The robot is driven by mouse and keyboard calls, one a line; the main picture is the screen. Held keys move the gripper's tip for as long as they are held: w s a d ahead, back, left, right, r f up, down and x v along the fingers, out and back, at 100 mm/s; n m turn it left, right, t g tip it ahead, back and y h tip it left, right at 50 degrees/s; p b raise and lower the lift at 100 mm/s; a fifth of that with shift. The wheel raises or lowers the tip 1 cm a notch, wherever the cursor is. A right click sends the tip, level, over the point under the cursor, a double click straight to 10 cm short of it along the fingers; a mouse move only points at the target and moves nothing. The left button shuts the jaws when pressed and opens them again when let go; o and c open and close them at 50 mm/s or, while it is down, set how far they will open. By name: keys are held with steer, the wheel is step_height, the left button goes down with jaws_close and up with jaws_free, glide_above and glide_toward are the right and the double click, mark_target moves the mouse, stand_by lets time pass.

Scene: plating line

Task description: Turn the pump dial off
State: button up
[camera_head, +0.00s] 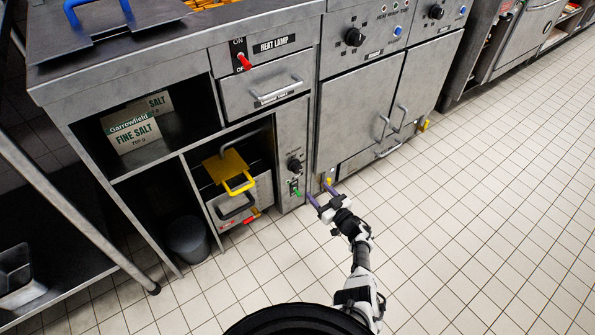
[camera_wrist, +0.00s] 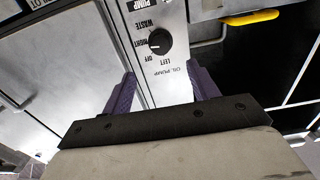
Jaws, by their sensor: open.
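The pump dial (camera_wrist: 159,42) is a black round knob on a narrow steel panel. Labels LEFT, OFF, RIGHT and WASTE stand around it, upside down in the wrist view. I cannot tell for sure which label its pointer faces. In the head view the dial (camera_head: 294,165) is on the cabinet's narrow panel, above a green-tipped part (camera_head: 296,192). My gripper (camera_head: 319,193) has purple fingers and is open and empty, low in front of the panel, to the right of and below the dial. In the wrist view its fingers (camera_wrist: 164,78) are spread on either side of the panel strip, apart from the dial.
A yellow-handled basket (camera_head: 238,183) and a drawer-like vat sit in the bay left of the panel. A red heat lamp switch (camera_head: 243,62) is above. Steel cabinet doors (camera_head: 357,112) stand to the right. The tiled floor (camera_head: 470,210) on the right is clear.

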mark_target(299, 170)
steer(key=b+x, duration=0.2)
steer(key=x, duration=0.3)
steer(key=b+x, duration=0.3)
steer(key=x, duration=0.3)
steer(key=shift+f+b, duration=0.2)
steer(key=shift+b, duration=0.15)
steer(key=shift+w+a+r, duration=0.2)
steer(key=shift+w+a, duration=0.2)
steer(key=shift+w, duration=0.1)
steer(key=c, duration=1)
